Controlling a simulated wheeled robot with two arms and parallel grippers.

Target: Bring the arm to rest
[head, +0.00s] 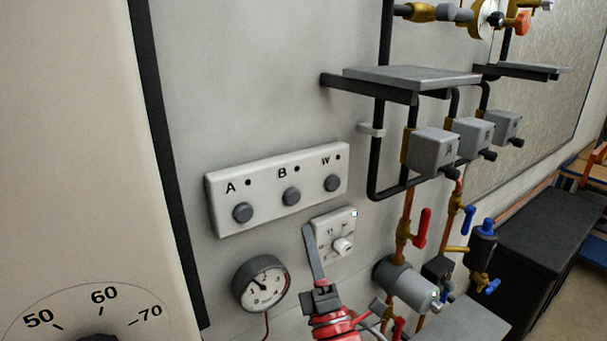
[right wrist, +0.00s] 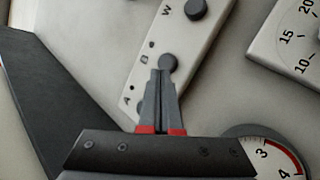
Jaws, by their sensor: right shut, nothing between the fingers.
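My right gripper (head: 308,230) is in the head view at the lower middle, its grey fingers pointing up and its red and black body below. In the right wrist view the right gripper (right wrist: 160,75) has its fingers together with nothing between them. The fingertips appear over the lower edge of the white button panel (head: 225,183), near the middle button (right wrist: 168,62); I cannot tell whether they touch it. In the head view the fingers stand just left of the square dial (head: 334,236). My left gripper is not in view.
A round gauge (head: 262,285) sits left of the right gripper. Pipes with a red valve lever (head: 421,227), a grey cylinder (head: 408,287) and grey boxes (head: 433,152) stand to the right. A shelf (head: 410,78) juts out above. The wall above the panel is bare.

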